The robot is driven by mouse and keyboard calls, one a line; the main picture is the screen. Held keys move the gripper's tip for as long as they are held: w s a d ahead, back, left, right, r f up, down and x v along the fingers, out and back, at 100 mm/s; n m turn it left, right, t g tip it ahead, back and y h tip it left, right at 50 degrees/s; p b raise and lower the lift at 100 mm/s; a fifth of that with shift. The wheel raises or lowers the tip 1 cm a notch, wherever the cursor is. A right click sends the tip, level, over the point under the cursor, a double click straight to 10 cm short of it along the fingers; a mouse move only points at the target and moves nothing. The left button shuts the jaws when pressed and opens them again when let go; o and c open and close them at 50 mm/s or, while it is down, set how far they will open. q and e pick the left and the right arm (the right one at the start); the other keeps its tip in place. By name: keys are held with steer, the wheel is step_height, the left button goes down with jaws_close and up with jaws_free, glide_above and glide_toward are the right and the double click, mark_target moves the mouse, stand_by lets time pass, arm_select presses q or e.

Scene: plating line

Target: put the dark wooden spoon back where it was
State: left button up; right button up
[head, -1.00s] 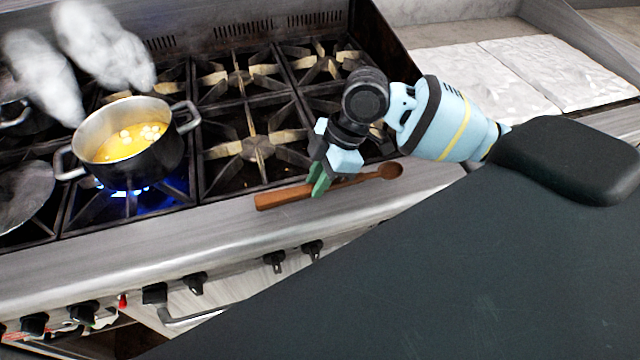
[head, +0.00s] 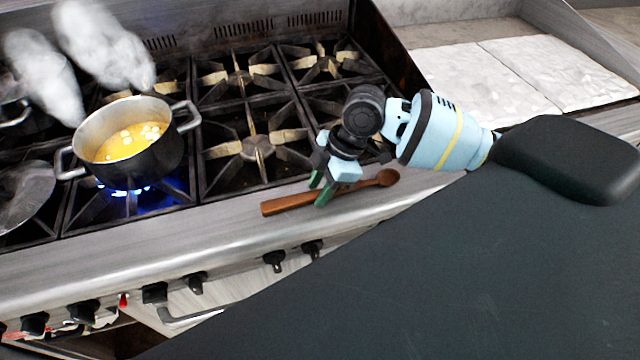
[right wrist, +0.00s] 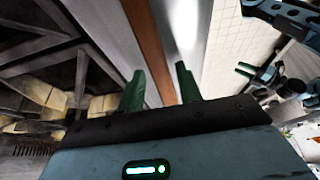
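The dark wooden spoon (head: 290,203) lies along the steel front ledge of the stove, with its bowl to the right. My right gripper (head: 320,190) is over the middle of the spoon, with its green fingers spread apart. In the right wrist view the spoon (right wrist: 150,45) is a brown strip running between the fingers of the right gripper (right wrist: 160,88), with a gap beside it. My left gripper (right wrist: 244,69) shows small at the right of that view, too small to read its fingers. It is not in the head view.
A steaming pot of yellow soup (head: 130,145) stands over a blue flame at the left. A lid (head: 25,195) lies beside it. Burner grates (head: 255,150) are behind the spoon.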

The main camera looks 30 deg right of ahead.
steer(key=shift+o, duration=0.5)
steer(key=shift+r, duration=0.25)
steer(key=v, duration=1.2)
steer(key=shift+f, duration=0.15)
stand_by(0.6)
